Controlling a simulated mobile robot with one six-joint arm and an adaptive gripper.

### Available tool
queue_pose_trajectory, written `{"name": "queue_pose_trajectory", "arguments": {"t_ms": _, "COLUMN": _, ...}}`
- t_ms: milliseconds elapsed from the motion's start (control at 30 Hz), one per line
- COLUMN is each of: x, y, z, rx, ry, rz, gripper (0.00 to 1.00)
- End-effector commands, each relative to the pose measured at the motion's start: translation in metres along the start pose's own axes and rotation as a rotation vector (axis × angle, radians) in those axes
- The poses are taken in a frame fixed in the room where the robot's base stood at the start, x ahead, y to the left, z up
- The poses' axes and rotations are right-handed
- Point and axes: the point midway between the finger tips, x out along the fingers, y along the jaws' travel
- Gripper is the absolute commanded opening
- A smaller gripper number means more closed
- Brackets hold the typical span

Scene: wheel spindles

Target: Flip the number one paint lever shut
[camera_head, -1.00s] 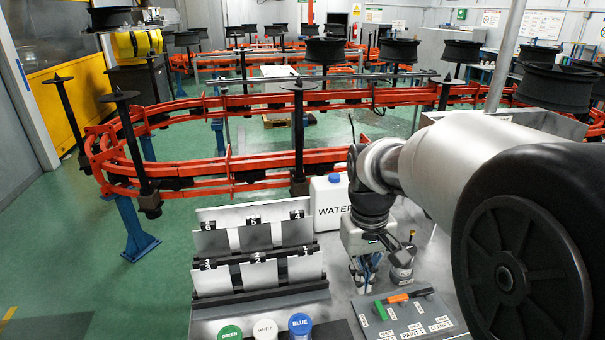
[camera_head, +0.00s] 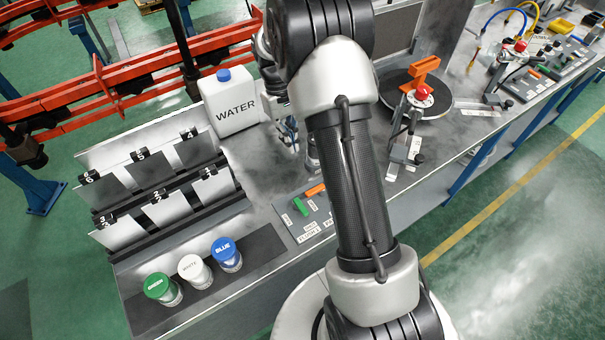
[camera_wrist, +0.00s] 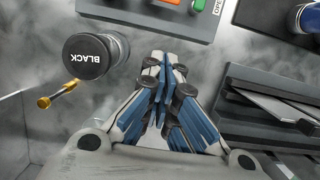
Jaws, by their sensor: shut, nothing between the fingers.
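The control panel (camera_head: 308,222) lies on the bench, partly behind my arm in the head view. Its green lever (camera_head: 301,206) and orange lever (camera_head: 316,190) show. A black lever seen earlier is hidden now. The labels are too small to tell surely which lever is paint one. In the wrist view the panel edge (camera_wrist: 135,10) is at the top, with parts of the orange lever (camera_wrist: 172,2) and green lever (camera_wrist: 198,5) beside an OPEN label. My gripper (camera_wrist: 165,65) is shut and empty, with blue finger pads, apart from the panel. In the head view my arm mostly hides it.
A BLACK-labelled cup (camera_wrist: 88,57) with a brass fitting stands close left of my gripper in the wrist view. A water jug (camera_head: 231,105), plate rack (camera_head: 150,205) and green, white and blue paint jars (camera_head: 193,268) stand on the left. A turntable (camera_head: 440,100) is at right.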

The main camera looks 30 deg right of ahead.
Motion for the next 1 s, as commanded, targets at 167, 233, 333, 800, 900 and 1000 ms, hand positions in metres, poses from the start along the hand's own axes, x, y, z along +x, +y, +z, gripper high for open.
{"name": "queue_pose_trajectory", "arguments": {"t_ms": 167, "x": 0.005, "y": 0.000, "z": 0.000, "rx": 0.000, "ry": 0.000, "rz": 0.000, "gripper": 0.00}}
{"name": "queue_pose_trajectory", "arguments": {"t_ms": 233, "x": 0.013, "y": 0.000, "z": 0.000, "rx": 0.000, "ry": -0.001, "rz": 0.000, "gripper": 0.00}}
{"name": "queue_pose_trajectory", "arguments": {"t_ms": 333, "x": 0.031, "y": 0.000, "z": 0.000, "rx": 0.001, "ry": -0.003, "rz": -0.001, "gripper": 0.00}}
{"name": "queue_pose_trajectory", "arguments": {"t_ms": 800, "x": 0.106, "y": 0.000, "z": 0.019, "rx": 0.001, "ry": 0.001, "rz": 0.000, "gripper": 0.00}}
{"name": "queue_pose_trajectory", "arguments": {"t_ms": 900, "x": 0.108, "y": 0.000, "z": 0.029, "rx": 0.001, "ry": 0.002, "rz": 0.000, "gripper": 0.00}}
{"name": "queue_pose_trajectory", "arguments": {"t_ms": 1000, "x": 0.110, "y": 0.000, "z": 0.036, "rx": 0.000, "ry": 0.001, "rz": 0.000, "gripper": 0.00}}
